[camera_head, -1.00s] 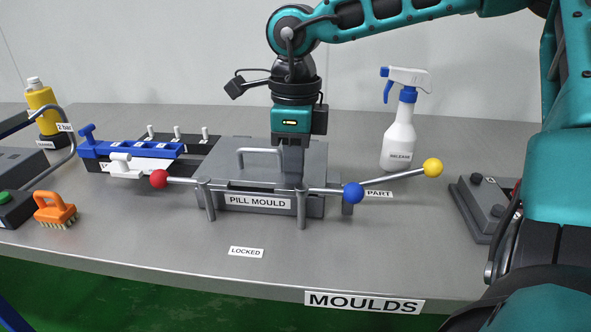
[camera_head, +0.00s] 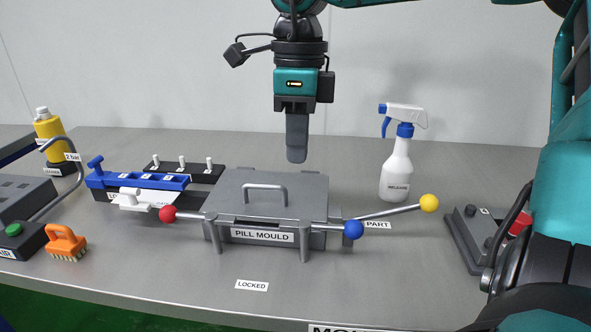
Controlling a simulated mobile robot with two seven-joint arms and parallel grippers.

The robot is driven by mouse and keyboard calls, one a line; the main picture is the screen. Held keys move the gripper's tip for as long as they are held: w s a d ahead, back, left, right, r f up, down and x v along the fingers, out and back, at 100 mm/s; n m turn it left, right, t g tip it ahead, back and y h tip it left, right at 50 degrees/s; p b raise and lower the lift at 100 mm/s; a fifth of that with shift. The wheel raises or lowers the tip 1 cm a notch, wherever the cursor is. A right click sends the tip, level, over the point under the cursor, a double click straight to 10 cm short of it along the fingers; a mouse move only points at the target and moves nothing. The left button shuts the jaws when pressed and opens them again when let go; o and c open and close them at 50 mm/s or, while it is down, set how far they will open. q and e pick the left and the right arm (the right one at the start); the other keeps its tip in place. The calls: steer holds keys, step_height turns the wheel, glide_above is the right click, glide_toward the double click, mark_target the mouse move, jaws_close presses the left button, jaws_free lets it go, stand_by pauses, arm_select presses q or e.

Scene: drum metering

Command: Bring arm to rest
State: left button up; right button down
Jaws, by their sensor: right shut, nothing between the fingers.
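My right gripper (camera_head: 297,150) hangs from the teal and black arm, pointing down. It is shut and empty, above and behind the pill mould (camera_head: 250,236), apart from it. The mould's grey lid (camera_head: 268,205) lies closed, with a handle (camera_head: 264,187) on top. A bar with a red ball (camera_head: 168,214) at the left and a blue ball (camera_head: 353,229) at the right crosses the front of the mould. A lever with a yellow ball (camera_head: 429,203) reaches out to the right. My left gripper is not in view.
A white spray bottle (camera_head: 396,168) stands behind the lever. A blue clamp fixture (camera_head: 137,181), a yellow bottle (camera_head: 50,137) and an orange brush (camera_head: 66,242) stand at the left. A grey control box (camera_head: 470,240) is at the right. The front middle of the table is clear.

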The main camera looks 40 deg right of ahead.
step_height(320, 180, up, 3)
steer(key=shift+r, duration=0.1)
